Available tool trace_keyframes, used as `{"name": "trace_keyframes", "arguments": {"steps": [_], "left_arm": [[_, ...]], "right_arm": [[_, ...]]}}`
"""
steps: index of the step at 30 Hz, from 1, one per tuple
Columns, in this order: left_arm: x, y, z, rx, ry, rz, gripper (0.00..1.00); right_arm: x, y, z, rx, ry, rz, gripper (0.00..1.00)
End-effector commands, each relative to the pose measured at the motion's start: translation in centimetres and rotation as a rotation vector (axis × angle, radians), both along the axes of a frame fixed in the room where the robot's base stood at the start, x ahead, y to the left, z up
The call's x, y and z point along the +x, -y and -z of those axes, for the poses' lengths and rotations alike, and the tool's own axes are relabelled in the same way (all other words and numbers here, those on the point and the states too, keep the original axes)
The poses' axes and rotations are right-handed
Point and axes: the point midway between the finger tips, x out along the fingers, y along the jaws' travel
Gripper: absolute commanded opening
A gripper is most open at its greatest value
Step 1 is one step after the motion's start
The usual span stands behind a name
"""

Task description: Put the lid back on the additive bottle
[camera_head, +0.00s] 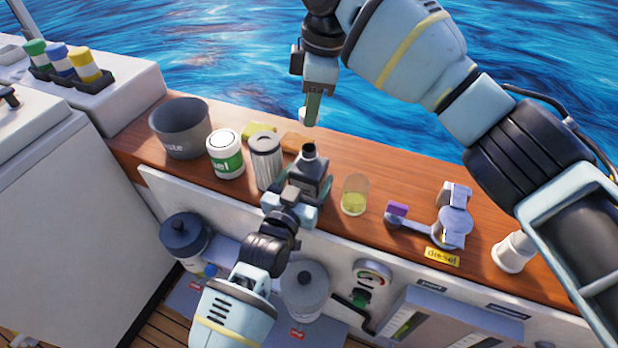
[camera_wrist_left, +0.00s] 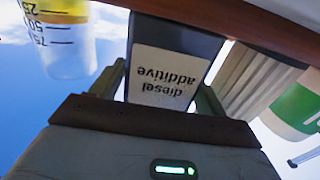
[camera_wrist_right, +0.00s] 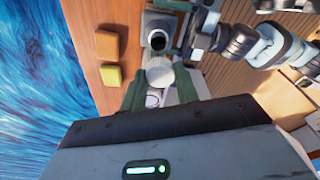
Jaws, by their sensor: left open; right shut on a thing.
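The additive bottle (camera_head: 316,172), dark grey with an open neck, stands on the wooden shelf. Its "diesel additive" label (camera_wrist_left: 164,82) faces my left wrist camera. My left gripper (camera_head: 297,188) is open, with the bottle between its fingers; they also show in the left wrist view (camera_wrist_left: 160,92). My right gripper (camera_head: 312,108) is shut on a small white round lid (camera_wrist_right: 160,75), mostly hidden by the fingers in the head view. It is above and behind the bottle, apart from it. The bottle's dark opening (camera_wrist_right: 158,40) shows in the right wrist view.
Left of the bottle stand a pleated filter (camera_head: 265,161), a white-green can (camera_head: 225,154) and a grey waste bin (camera_head: 180,130). A beaker of yellow liquid (camera_head: 355,195) is close on the right. Yellow (camera_wrist_right: 111,76) and brown (camera_wrist_right: 107,44) sponges lie behind. Water lies beyond the shelf.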

Motion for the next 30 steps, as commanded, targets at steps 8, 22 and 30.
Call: {"name": "trace_keyframes", "arguments": {"steps": [8, 22, 30], "left_arm": [[1.31, 0.52, -0.04, 0.000, 0.001, -0.001, 0.75], [1.32, 0.53, -0.03, 0.000, 0.001, 0.000, 0.48], [1.31, 0.52, -0.02, 0.000, 0.000, 0.000, 0.23]], "right_arm": [[0.00, -0.01, 0.00, 0.000, 0.000, 0.000, 0.10], [0.00, -0.01, 0.00, 0.000, 0.000, 0.000, 0.10], [0.00, -0.01, 0.06, 0.000, 0.000, 0.000, 0.10]]}}
